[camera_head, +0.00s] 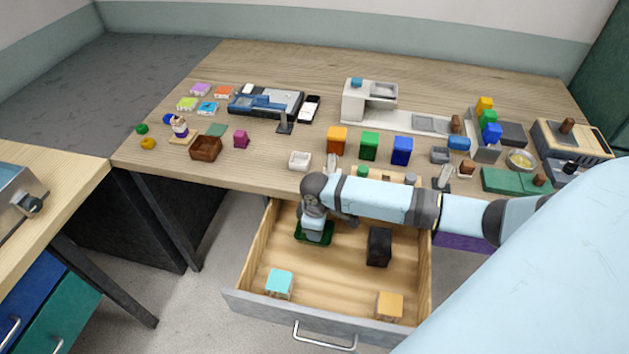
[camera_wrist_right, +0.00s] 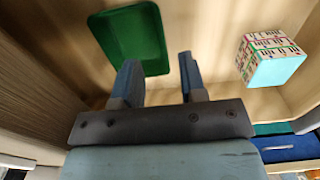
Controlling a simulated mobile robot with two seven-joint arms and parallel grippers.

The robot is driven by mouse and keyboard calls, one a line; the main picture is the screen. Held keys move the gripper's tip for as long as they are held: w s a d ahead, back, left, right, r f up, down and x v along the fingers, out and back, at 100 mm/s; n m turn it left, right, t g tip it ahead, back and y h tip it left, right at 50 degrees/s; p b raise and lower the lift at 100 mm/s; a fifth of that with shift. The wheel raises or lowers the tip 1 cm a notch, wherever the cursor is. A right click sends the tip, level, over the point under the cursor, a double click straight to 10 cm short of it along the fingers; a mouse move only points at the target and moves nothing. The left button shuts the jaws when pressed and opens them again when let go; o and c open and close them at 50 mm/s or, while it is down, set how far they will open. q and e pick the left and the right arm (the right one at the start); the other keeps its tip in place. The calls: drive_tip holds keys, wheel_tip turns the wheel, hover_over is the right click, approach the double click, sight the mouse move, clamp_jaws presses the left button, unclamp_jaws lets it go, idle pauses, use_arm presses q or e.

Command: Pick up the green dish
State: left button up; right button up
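The green dish (camera_head: 326,240) lies on the floor of the open wooden drawer, towards its back left. In the right wrist view the green dish (camera_wrist_right: 135,35) is a dark green, rectangular shallow tray with raised rims. My right gripper (camera_head: 315,230) reaches down into the drawer over the dish and hides part of it. In the wrist view the right gripper's fingers (camera_wrist_right: 158,68) are spread with a gap between them and nothing held. One fingertip overlaps the dish's near edge; I cannot tell whether it touches. My left gripper is not in view.
The drawer (camera_head: 290,325) also holds a cyan-topped cube (camera_head: 279,284), a black block (camera_head: 379,246) and an orange-topped cube (camera_head: 389,305). The cyan-topped cube has patterned sides in the wrist view (camera_wrist_right: 268,60). The crowded tabletop (camera_head: 260,170) overhangs the drawer's back.

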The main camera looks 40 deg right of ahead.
drive_tip(key=shift+f, duration=0.85)
drive_tip(key=f, duration=0.2)
drive_tip(key=a+f, duration=0.1)
drive_tip(key=f, duration=0.1)
drive_tip(key=shift+w+f, duration=0.1)
drive_tip(key=shift+w, duration=0.3)
drive_tip(key=shift+f, duration=0.5)
clamp_jaws()
